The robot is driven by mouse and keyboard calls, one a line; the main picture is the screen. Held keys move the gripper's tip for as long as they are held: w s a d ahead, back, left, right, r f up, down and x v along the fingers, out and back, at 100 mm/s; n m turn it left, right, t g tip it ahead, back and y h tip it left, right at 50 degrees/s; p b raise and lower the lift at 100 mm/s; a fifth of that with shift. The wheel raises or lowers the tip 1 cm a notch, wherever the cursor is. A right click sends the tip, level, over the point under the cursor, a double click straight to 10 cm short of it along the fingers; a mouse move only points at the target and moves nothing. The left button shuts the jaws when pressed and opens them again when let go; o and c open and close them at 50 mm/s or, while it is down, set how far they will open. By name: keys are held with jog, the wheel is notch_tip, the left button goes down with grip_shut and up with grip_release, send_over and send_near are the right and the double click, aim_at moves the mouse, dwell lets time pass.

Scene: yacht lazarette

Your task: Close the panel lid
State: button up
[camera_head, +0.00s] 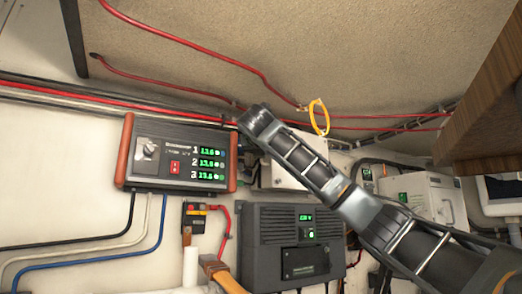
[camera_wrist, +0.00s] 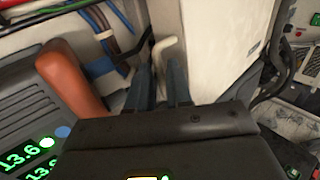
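A white panel box (camera_head: 292,172) is on the wall in the head view, partly hidden behind my arm. A pale curved piece (camera_wrist: 163,50) shows beyond or between the fingertips; contact is unclear. In the head view the fingers are hidden behind the wrist.
A grey display unit with orange-red ends (camera_head: 176,155) is close on the left. Below are a dark charger box (camera_head: 291,245) and a red cable (camera_head: 240,235). A yellow loop (camera_head: 319,117) hangs above my arm. A wooden edge (camera_head: 490,105) juts in at the right.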

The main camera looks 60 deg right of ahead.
jog(key=b+v, duration=0.2)
jog(key=v, duration=0.6)
jog(key=shift+c, duration=0.5)
